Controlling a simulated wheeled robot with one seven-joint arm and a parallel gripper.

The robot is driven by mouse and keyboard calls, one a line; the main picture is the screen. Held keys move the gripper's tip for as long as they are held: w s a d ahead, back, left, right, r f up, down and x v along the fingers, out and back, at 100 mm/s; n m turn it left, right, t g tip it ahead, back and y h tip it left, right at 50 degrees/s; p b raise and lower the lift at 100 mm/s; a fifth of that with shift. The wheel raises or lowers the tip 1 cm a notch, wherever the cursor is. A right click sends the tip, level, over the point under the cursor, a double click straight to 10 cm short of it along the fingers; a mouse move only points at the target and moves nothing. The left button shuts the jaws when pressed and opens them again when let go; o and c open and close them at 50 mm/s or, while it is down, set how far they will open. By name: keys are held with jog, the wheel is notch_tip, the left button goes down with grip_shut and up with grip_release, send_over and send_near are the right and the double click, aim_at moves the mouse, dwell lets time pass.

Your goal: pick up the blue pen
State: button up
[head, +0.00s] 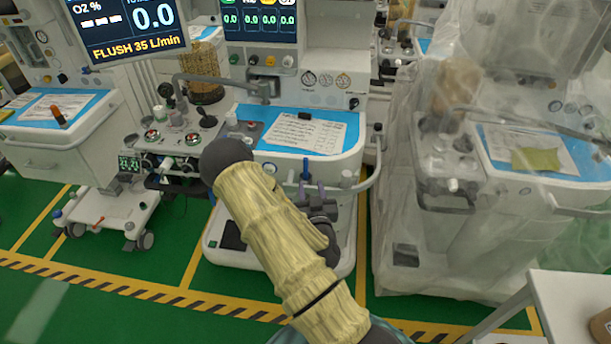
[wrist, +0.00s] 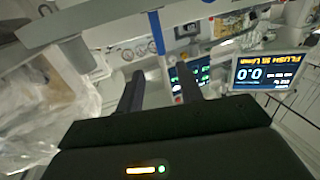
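A thin blue upright shape, which looks like the blue pen (head: 306,168), shows at the front edge of the middle cart in the head view. In the wrist view a narrow blue strip (wrist: 156,32) at top centre, beyond the fingertips, appears to be the same pen. My gripper (head: 311,190) is just below and in front of it in the head view. In the wrist view my gripper (wrist: 160,75) has its two dark fingers well apart, with nothing clearly held between them. My forearm and wrist hide part of the cart front.
The middle cart has a blue worktop (head: 255,116) with a printed sheet (head: 305,132) and a curved side rail (head: 373,170). A plastic-draped cart (head: 400,190) stands at right, and another cart (head: 60,150) at left. Green floor shows between them.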

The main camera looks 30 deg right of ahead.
aim_at(306, 164)
jog(key=shift+w+d+f+b, duration=0.15)
jog(key=shift+w+b, duration=0.45)
jog(key=shift+b, duration=1.85)
jog(key=b, duration=0.5)
jog(key=shift+d+f, duration=0.1)
jog(key=shift+d, duration=0.05)
jog(key=x, duration=0.2)
jog(key=p+x, duration=0.1)
jog(key=x, duration=0.1)
jog(key=shift+w+d+r, duration=0.1)
jog(key=shift+w+r, duration=0.1)
jog(key=shift+w, duration=0.3)
jog(key=shift+x, duration=2.6)
jog(key=shift+c, duration=0.5)
grip_shut()
